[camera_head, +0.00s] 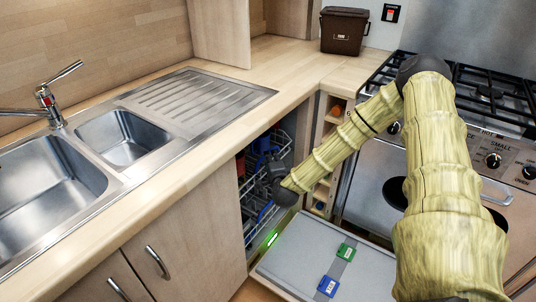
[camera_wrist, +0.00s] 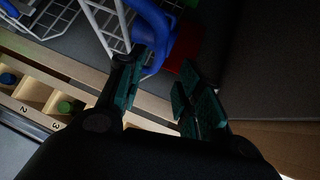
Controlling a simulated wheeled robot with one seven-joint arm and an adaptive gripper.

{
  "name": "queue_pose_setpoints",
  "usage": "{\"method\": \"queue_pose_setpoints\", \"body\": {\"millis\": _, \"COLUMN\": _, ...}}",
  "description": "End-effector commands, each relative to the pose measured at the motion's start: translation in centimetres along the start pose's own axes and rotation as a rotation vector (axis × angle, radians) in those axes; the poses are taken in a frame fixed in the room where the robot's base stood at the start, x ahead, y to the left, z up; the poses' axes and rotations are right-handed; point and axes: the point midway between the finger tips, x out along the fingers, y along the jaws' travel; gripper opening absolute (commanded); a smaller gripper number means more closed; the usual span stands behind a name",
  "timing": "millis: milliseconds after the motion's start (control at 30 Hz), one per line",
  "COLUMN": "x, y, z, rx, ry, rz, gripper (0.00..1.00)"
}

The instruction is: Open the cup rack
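The dishwasher stands open under the counter with its door (camera_head: 300,250) folded down flat. The cup rack, a white wire rack (camera_head: 283,142), is in the upper part of its opening; its wires also show in the wrist view (camera_wrist: 104,22). A blue item (camera_head: 262,146) is at this rack, and a curved blue piece shows in the wrist view (camera_wrist: 153,22). My gripper (camera_head: 268,180) is at the opening, in front of the racks. In the wrist view its fingers (camera_wrist: 160,78) are apart, with the blue piece just beyond them. I cannot tell whether they touch it.
A lower wire rack (camera_head: 250,205) sits inside. A green block (camera_head: 346,252) and a blue block (camera_head: 328,286) lie on the open door. Wooden shelves (camera_head: 322,190) and the range cooker (camera_head: 480,160) stand to the right, the sink (camera_head: 45,180) to the left.

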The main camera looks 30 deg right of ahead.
Motion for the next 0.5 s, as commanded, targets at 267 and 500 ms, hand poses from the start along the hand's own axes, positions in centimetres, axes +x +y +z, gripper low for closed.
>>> {"method": "queue_pose_setpoints", "body": {"millis": 267, "x": 4.5, "y": 0.1, "z": 0.1, "rx": -0.003, "ry": -0.001, "rz": 0.001, "gripper": 0.35}}
{"method": "queue_pose_setpoints", "body": {"millis": 500, "x": 6.8, "y": 0.1, "z": 0.1, "rx": -0.002, "ry": -0.001, "rz": 0.001, "gripper": 0.35}}
